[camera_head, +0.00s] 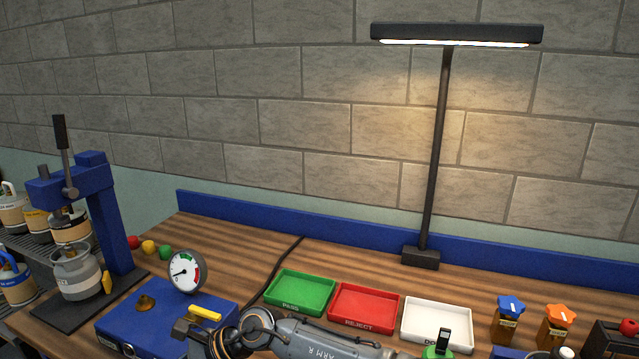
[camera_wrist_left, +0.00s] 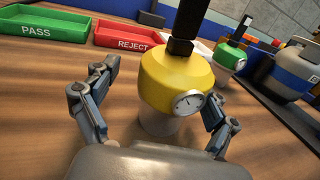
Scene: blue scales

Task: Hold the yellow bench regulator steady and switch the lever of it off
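The yellow bench regulator (camera_wrist_left: 168,80) stands upright in the left wrist view. It has a pale round lower part, a small gauge (camera_wrist_left: 187,104) on its front and a black lever (camera_wrist_left: 184,28) pointing up from its top. My left gripper (camera_wrist_left: 161,84) is open, with one finger on each side of the yellow body. A gap shows at the left finger; the right finger is close to the gauge, and I cannot tell if it touches. The head view does not show the yellow regulator or either gripper's fingers. My right gripper is not in view.
A green regulator with a black lever (camera_wrist_left: 231,53) stands beyond the yellow one. Green (camera_head: 300,293), red (camera_head: 362,308) and white (camera_head: 437,324) trays lie behind my arm. A blue box (camera_head: 140,330) and a press (camera_head: 103,205) are at left, a lamp (camera_head: 420,258) at back.

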